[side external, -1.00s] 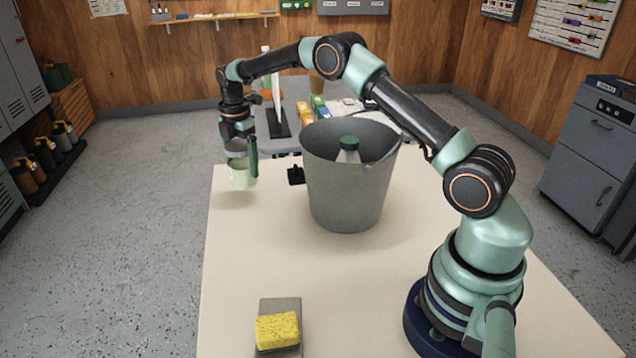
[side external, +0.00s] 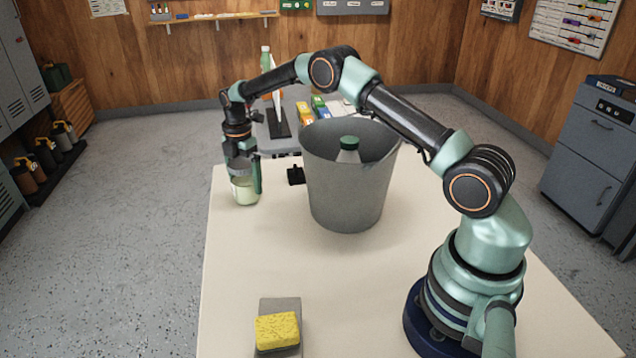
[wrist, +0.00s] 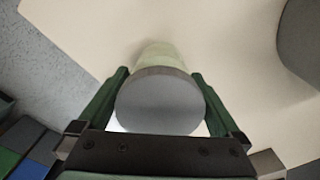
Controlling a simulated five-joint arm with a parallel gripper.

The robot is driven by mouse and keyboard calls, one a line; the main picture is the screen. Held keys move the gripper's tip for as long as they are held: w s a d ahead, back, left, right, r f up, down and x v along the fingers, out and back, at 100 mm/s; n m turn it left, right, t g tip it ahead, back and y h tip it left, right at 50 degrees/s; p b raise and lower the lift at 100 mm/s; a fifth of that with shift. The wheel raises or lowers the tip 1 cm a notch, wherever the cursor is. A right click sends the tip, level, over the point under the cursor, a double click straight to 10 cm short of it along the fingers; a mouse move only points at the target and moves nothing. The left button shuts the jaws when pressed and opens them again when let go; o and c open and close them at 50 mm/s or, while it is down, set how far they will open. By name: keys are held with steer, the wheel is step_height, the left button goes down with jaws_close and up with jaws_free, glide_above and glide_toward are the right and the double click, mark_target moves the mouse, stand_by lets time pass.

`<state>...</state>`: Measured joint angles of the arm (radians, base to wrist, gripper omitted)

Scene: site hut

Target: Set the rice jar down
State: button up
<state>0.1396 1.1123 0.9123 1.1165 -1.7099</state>
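The rice jar (side external: 244,191) is a small pale-green, see-through jar near the far left edge of the table. In the wrist view its round grey lid (wrist: 160,103) faces the camera, with the pale body beyond it. My gripper (side external: 243,180) points down around the jar, with a green finger on each side of it; the fingers also show in the wrist view (wrist: 162,100). They appear closed on the jar. The jar looks upright and at or very near the tabletop (side external: 245,255); I cannot tell whether its base touches.
A yellow sponge (side external: 277,330) lies on a grey block in front. The table between sponge and jar is clear.

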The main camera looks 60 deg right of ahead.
steer(key=shift+r, duration=0.15)
step_height(320, 180, up, 12)
steer(key=shift+r, duration=0.15)
steer(key=s+a+r+m+t, duration=0.1)
steer(key=s+a+r+m, duration=0.1)
steer(key=s+r+m, duration=0.3)
steer(key=s+a+r+m+t, duration=0.2)
steer(key=s+a+r+m, duration=0.15)
steer(key=s+r, duration=0.4)
steer(key=s+a+f+m+t, duration=0.2)
steer(key=s+m, duration=0.7)
steer(key=s, duration=0.5)
steer(key=shift+s+a+f+t, duration=0.15)
steer(key=shift+s+f+t, duration=0.2)
steer(key=shift+f, duration=0.3)
